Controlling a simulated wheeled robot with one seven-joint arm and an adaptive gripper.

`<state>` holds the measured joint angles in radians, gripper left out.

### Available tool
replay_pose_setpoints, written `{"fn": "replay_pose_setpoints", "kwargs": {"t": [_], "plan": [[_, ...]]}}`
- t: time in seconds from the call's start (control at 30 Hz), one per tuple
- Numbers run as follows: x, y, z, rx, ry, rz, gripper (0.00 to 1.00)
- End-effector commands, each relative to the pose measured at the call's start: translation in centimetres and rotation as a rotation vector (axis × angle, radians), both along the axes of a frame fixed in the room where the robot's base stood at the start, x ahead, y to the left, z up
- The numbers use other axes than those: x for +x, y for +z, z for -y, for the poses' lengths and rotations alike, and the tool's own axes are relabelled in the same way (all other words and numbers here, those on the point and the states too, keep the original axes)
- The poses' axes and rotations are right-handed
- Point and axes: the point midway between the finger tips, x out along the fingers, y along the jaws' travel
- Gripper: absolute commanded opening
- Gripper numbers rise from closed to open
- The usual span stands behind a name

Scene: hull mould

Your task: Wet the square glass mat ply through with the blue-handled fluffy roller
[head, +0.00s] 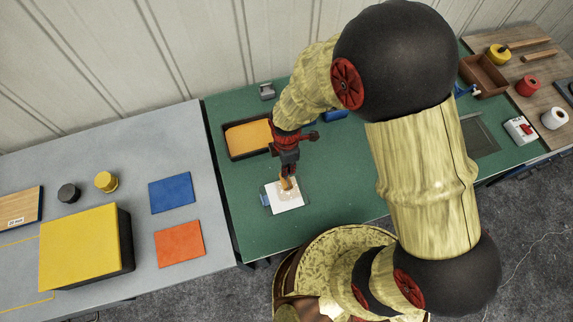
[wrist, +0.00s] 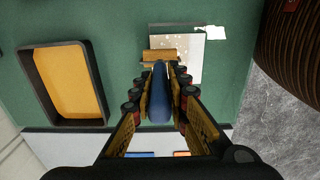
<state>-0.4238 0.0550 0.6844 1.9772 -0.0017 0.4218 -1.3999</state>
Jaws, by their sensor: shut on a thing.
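The square glass mat ply (head: 291,199) lies white on the green bench top and also shows in the wrist view (wrist: 190,65). My gripper (head: 288,174) is over its upper edge, fingers pointing down. In the wrist view my gripper (wrist: 160,88) is shut on the blue handle (wrist: 160,100) of the fluffy roller. The roller's amber-coloured head (wrist: 158,55) is over the ply's left part, seemingly at its surface; contact is unclear. The area under the roller is hidden.
A dark tray of amber resin (head: 246,138) stands behind and left of the ply. The grey table at left carries a yellow-topped block (head: 80,247), blue sheet (head: 171,193) and orange sheet (head: 179,243). A wooden box (head: 484,77) stands far right.

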Motion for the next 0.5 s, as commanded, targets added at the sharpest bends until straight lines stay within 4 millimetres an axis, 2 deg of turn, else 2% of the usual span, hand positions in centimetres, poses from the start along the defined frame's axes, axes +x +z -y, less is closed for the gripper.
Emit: {"fn": "replay_pose_setpoints", "kwargs": {"t": [0.5], "plan": [[-4.5, 0.0, -3.3, 0.0, 0.004, -0.001, 0.0]]}}
